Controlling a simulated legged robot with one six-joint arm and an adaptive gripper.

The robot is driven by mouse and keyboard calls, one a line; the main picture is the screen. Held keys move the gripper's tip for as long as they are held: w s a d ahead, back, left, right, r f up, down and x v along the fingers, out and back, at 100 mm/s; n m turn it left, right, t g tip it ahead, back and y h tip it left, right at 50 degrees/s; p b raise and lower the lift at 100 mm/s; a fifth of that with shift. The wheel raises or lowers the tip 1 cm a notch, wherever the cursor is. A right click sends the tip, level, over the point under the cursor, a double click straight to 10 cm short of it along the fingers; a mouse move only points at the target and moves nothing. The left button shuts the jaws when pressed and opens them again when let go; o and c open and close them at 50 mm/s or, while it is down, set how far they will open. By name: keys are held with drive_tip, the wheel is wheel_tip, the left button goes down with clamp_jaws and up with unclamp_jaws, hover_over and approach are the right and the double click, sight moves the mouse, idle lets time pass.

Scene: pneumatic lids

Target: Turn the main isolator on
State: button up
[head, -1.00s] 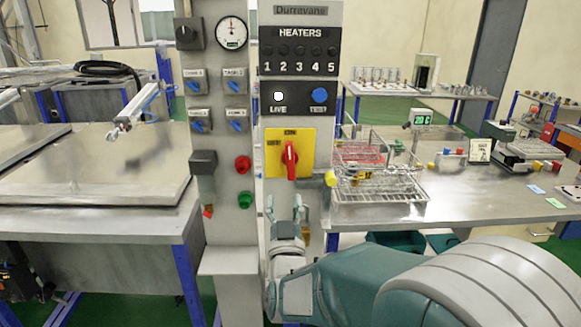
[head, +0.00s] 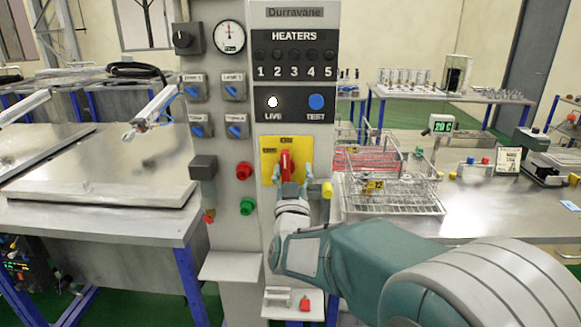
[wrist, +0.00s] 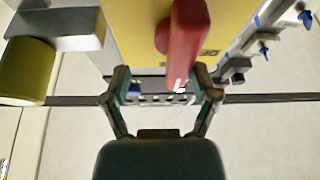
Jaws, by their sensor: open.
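The main isolator is a red rotary handle (head: 286,161) on a yellow plate (head: 268,147) in the lower part of the grey control panel. The handle stands upright. My gripper (head: 292,174) is in front of the plate, its fingers apart on either side of the handle's lower part, which it partly hides. In the wrist view, the handle (wrist: 185,40) reaches down to my open gripper (wrist: 162,84), nearer the right finger. I cannot tell whether a finger touches it. The yellow plate (wrist: 130,30) also shows there.
A yellow knob (head: 327,190) sticks out just right of my gripper. Green (head: 247,206) and red (head: 243,170) buttons are on the left column. Wire baskets (head: 400,200) stand on the right bench. A small shelf (head: 280,311) with a red item is below.

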drive_tip(key=shift+w+r, duration=0.2)
drive_tip(key=shift+w, duration=0.25)
drive_tip(key=shift+w+a, duration=0.15)
drive_tip(key=shift+a, duration=0.15)
drive_tip(key=shift+a+f, duration=0.15)
drive_tip(key=shift+a, duration=1.05)
drive_tip(key=shift+c, duration=0.3)
drive_tip(key=shift+d, duration=0.2)
drive_tip(key=c, duration=0.6)
drive_tip(key=shift+d, duration=0.35)
clamp_jaws()
drive_tip(key=shift+d+r, duration=0.2)
drive_tip(key=shift+d, duration=0.05)
drive_tip(key=shift+a+m, duration=0.2)
drive_tip(key=shift+m, duration=0.2)
drive_tip(key=shift+m+h, duration=0.4)
drive_tip(key=o, duration=0.7)
unclamp_jaws()
drive_tip(key=shift+c, duration=0.2)
drive_tip(key=shift+w+f, duration=0.1)
